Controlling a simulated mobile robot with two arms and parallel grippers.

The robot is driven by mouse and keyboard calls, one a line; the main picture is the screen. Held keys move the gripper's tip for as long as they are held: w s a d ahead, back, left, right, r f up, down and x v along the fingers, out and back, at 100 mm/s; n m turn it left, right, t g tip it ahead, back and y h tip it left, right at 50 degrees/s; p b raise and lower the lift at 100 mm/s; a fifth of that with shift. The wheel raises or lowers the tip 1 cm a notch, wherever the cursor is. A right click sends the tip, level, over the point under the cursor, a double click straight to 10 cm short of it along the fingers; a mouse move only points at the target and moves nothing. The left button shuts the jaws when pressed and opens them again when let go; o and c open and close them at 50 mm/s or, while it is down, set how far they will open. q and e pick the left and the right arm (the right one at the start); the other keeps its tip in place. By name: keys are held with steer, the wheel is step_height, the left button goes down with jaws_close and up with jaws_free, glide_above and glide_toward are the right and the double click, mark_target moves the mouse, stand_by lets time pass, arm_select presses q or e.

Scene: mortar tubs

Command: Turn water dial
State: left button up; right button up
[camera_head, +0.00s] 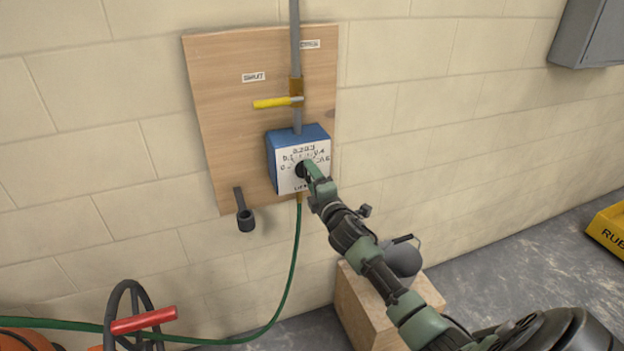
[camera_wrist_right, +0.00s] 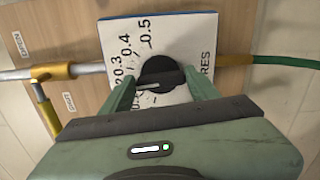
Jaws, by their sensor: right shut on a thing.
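The water dial is a black round knob (camera_wrist_right: 160,74) on the white scale face of a blue box (camera_head: 299,135) fixed to a wooden board. The scale carries numbers in litres, and 0.2 to 0.5 read in the right wrist view. A pale pointer mark on the knob points toward the lower numbers, near 0.2 to 0.3. My right gripper (camera_head: 308,170) reaches the dial from the lower right. In the right wrist view its green fingers (camera_wrist_right: 162,92) stand on both sides of the knob, shut on it. My left gripper is not in view.
A yellow-handled valve (camera_head: 272,102) sits on the grey pipe above the box. A green hose (camera_head: 294,250) hangs below it. A black hook (camera_head: 245,218) is at the board's lower left. A wooden block (camera_head: 352,309) and a yellow tub (camera_head: 608,228) are at right.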

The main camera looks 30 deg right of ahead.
steer(key=shift+f+m, duration=0.2)
steer(key=shift+m, duration=1.8)
steer(key=o, duration=1.4)
steer(key=shift+c, duration=0.2)
steer(key=shift+s, duration=0.1)
steer(key=b+v, duration=0.1)
steer(key=v, duration=0.6)
steer(key=shift+s+b, duration=0.35)
steer(key=shift+a, duration=0.1)
